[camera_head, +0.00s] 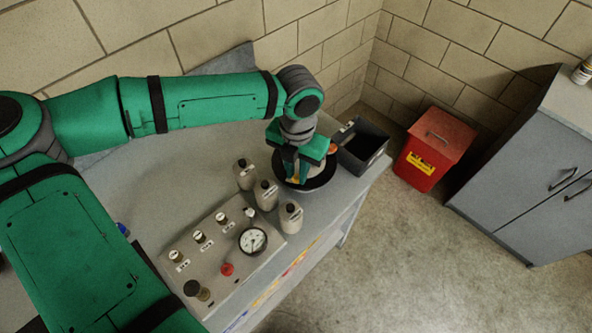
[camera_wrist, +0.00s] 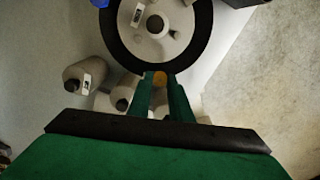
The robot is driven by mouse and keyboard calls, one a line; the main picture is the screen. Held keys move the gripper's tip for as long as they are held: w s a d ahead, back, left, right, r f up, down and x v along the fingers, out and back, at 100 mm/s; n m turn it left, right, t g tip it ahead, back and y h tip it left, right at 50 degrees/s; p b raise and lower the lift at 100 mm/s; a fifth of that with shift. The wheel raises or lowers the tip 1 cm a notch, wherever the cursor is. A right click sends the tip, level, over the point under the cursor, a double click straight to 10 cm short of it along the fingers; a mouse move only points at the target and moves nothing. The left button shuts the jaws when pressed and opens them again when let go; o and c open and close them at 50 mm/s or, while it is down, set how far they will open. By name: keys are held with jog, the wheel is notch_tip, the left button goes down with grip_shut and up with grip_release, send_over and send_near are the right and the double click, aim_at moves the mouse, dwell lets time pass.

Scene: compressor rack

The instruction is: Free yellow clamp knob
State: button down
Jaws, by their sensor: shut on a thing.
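My gripper (camera_wrist: 161,84) is shut on the knob from the near side. Most of the knob is hidden by the fingers, so its turn cannot be told.
Several grey bottles with dark caps (camera_head: 266,196) stand close to the left of the unit. A panel with a gauge (camera_head: 253,240) and a red knob (camera_head: 227,269) lies nearer. A dark open bin (camera_head: 372,137) stands behind. A red box (camera_head: 437,148) is on the floor.

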aim_at(297, 177)
jog(key=shift+n, duration=0.3)
jog(key=c, duration=1.6)
grip_release()
notch_tip(297, 177, up, 11)
jog(key=shift+f, duration=0.1)
